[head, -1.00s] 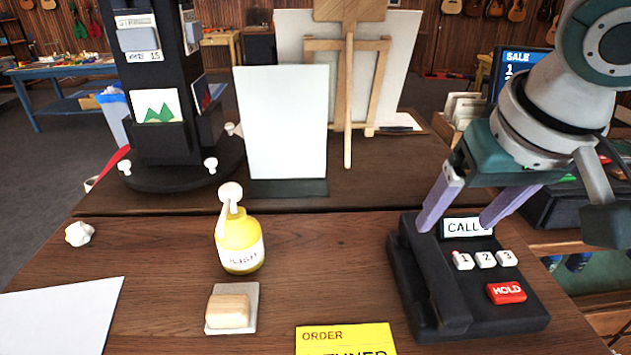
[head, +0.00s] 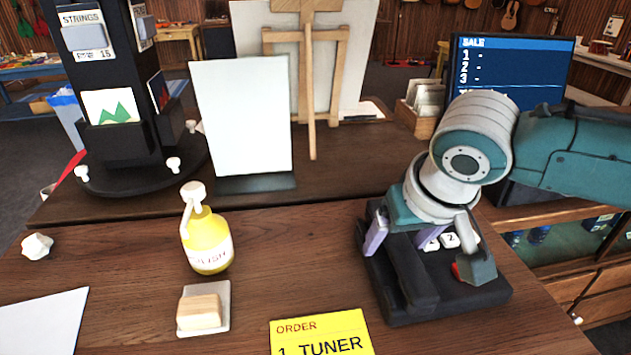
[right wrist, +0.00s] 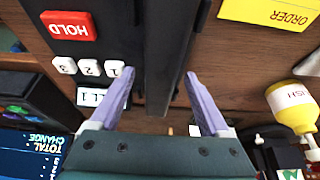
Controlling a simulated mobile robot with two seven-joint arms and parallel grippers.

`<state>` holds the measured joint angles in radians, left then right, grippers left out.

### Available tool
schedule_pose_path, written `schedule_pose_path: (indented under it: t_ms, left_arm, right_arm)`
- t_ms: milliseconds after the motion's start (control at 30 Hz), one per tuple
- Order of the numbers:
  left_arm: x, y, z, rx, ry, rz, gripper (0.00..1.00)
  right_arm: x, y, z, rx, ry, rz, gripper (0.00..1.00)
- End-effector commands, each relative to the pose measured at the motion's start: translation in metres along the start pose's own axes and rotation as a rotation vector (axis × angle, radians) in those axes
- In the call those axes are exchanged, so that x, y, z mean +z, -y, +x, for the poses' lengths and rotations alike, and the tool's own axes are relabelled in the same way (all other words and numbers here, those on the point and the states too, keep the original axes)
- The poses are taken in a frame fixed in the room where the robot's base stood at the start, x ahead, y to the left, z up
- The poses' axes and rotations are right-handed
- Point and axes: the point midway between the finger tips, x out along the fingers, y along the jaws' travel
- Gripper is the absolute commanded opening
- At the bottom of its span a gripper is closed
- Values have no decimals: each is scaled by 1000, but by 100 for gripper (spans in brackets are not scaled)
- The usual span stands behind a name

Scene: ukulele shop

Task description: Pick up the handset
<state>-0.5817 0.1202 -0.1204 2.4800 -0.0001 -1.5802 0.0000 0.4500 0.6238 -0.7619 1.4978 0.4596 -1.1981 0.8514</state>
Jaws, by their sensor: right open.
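A black desk phone (head: 470,304) stands at the right of the wooden counter. Its black handset (head: 414,272) lies along the phone's left side, and it also shows in the right wrist view (right wrist: 163,65). My right gripper (head: 398,238) is open over the far end of the handset. In the right wrist view its two lilac fingers (right wrist: 160,85) stand on either side of the handset, with a gap showing between them. I cannot tell whether either finger touches it. My arm hides part of the phone's buttons in the head view. My left gripper is not in view.
A white panel (head: 243,120) and a dark display rack (head: 105,150) stand behind. The counter between bottle and phone is clear.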

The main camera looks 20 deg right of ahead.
Motion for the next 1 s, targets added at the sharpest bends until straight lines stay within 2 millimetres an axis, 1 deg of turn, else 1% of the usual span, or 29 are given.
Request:
schedule_pose_path:
  t_ms: [867, 1000]
  left_arm:
    - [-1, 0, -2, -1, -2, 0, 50]
    - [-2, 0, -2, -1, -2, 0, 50]
  right_arm:
    - [2, 0, 4, 0, 0, -1, 80]
    - [2, 0, 4, 0, 0, -1, 65]
